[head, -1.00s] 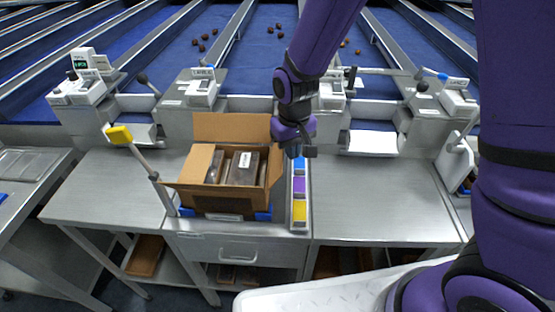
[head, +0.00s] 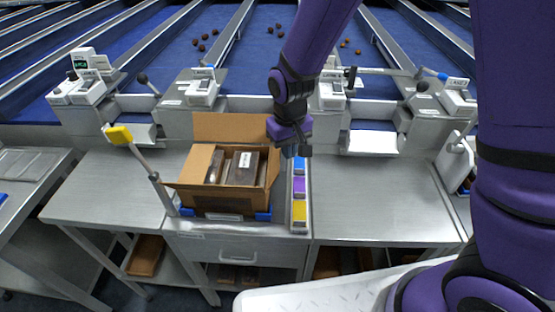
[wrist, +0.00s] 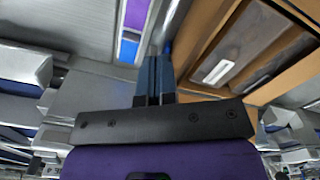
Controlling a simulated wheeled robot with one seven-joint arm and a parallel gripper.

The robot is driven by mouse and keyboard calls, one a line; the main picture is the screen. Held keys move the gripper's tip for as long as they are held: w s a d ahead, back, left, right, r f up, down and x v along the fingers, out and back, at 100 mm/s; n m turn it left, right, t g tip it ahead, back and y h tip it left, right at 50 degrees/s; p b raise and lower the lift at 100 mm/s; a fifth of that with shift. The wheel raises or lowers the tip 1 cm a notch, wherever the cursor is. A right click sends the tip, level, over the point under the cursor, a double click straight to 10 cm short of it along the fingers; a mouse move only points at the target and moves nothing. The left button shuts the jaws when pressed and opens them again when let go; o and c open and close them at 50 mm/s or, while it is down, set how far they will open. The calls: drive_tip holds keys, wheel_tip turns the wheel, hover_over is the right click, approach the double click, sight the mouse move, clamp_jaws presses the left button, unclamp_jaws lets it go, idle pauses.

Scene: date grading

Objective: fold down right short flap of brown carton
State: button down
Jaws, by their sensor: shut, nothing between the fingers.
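The brown carton (head: 232,203) stands open on the bench, with its back flap (head: 228,128) upright and its left side panel (head: 197,163) raised. Its right side panel (head: 273,170) is seen nearly edge-on, so I cannot tell how far the right short flap is tilted. My gripper (head: 291,151) is just right of the carton's back right corner, at about rim height. In the wrist view the fingers (wrist: 154,72) are shut and empty, close beside the carton's brown edge (wrist: 212,42). I cannot tell whether they touch it.
Dark packs (head: 243,168) lie inside the carton. A strip of blue, purple and yellow blocks (head: 299,190) stands right of it. A pole with a yellow head (head: 120,135) rises at left. The bench (head: 375,205) is clear on the right.

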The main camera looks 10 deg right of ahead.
drive_tip(key=w+a, duration=0.1)
drive_tip(key=a, duration=0.5)
drive_tip(key=shift+a+r, duration=0.2)
drive_tip(key=shift+r, duration=0.05)
idle(0.4)
drive_tip(key=shift+w+a, duration=0.1)
drive_tip(key=shift+w, duration=0.05)
drive_tip(key=shift+w+a, duration=0.15)
drive_tip(key=shift+a, duration=0.9)
drive_tip(key=shift+f, duration=0.1)
drive_tip(key=shift+f, duration=2.15)
wheel_tip(320, 180, up, 11)
